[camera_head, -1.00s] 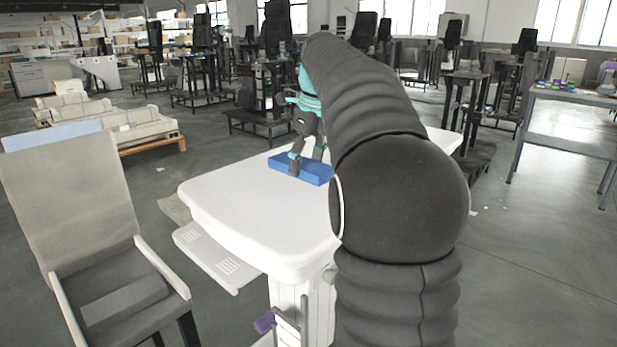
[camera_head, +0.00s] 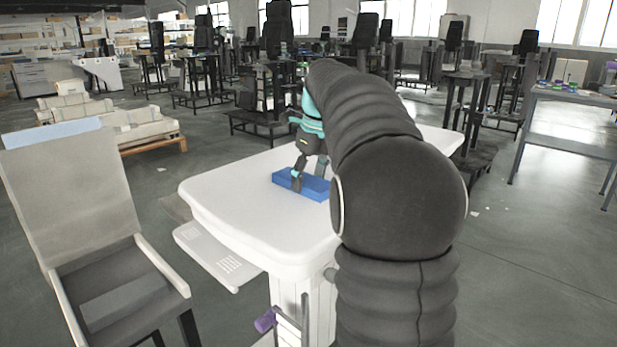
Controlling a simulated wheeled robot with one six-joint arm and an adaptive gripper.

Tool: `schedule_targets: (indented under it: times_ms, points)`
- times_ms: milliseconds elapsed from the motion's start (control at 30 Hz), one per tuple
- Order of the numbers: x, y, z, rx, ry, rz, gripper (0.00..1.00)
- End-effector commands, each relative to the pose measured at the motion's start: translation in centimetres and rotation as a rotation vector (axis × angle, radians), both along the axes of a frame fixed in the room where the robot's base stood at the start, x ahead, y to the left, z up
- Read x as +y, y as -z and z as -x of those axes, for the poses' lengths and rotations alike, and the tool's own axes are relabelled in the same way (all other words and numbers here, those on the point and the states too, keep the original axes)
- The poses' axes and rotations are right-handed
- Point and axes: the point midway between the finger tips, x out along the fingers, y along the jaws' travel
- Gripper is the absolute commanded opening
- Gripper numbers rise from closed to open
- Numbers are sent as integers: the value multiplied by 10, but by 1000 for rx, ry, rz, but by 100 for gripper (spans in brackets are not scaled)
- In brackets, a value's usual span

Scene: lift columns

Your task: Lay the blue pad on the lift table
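The blue pad (camera_head: 284,181) is a flat block over the middle of the white lift table (camera_head: 235,205). It looks level and at or just above the tabletop; I cannot tell whether it touches. My gripper (camera_head: 309,180) points down at the pad, one finger on its near side and the other towards its far side. The fingers are apart by about the pad's width and appear shut on it. My dark arm hides the right part of the table and may cover the pad's right end.
A grey chair (camera_head: 75,200) stands at the left, close to the table. A grey workbench (camera_head: 570,145) with small coloured items is at the right. Pallets with pale goods (camera_head: 140,135) lie behind the chair. The tabletop left of the pad is clear.

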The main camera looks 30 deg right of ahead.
Motion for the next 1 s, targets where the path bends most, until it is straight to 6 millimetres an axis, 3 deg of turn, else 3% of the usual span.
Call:
schedule_targets:
  times_ms: [467,1000]
  points:
    - [0,-6,0,0,0,0,89]
    - [-6,-99,17,-1,1,0,89]
